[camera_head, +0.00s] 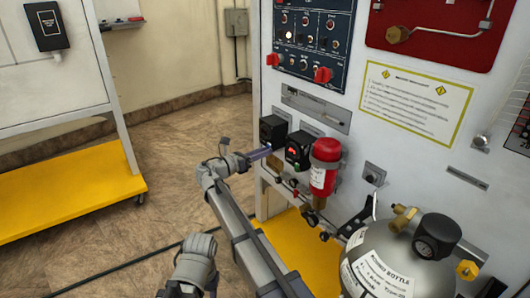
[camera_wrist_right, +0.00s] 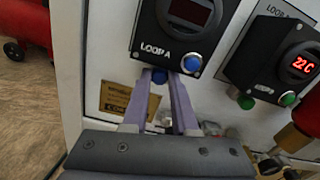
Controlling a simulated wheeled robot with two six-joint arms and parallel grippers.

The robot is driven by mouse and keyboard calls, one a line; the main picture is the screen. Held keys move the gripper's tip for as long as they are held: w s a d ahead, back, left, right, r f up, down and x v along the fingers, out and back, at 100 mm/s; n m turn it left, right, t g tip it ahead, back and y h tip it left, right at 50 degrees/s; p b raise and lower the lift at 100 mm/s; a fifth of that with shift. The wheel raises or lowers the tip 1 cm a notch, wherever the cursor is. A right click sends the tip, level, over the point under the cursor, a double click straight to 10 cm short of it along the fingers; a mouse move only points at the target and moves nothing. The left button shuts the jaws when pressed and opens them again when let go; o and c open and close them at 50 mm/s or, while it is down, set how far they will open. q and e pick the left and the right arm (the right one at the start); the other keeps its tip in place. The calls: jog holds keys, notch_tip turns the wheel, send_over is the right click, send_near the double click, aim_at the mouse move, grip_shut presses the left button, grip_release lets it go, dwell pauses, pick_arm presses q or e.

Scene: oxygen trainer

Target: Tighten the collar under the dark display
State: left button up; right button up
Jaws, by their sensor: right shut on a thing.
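The Loop A display box (camera_head: 273,131) is on the white panel. Its screen (camera_wrist_right: 188,12) is dark in the right wrist view. The purple fingers are shut on the collar from both sides. In the head view my right gripper (camera_head: 262,153) reaches the panel just below the Loop A box, and the collar is hidden there. My left gripper is not in view.
The Loop B box (camera_head: 299,150) is close on the right, with a lit red reading (camera_wrist_right: 305,65) and a green collar (camera_wrist_right: 246,102) below. A red cylinder (camera_head: 323,170) and a round metal bottle (camera_head: 400,270) stand further right. Open floor (camera_head: 165,190) is on the left.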

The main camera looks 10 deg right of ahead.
grip_shut()
jog(key=m, duration=0.5)
jog(key=shift+m, duration=0.4)
jog(key=o, duration=0.6)
grip_release()
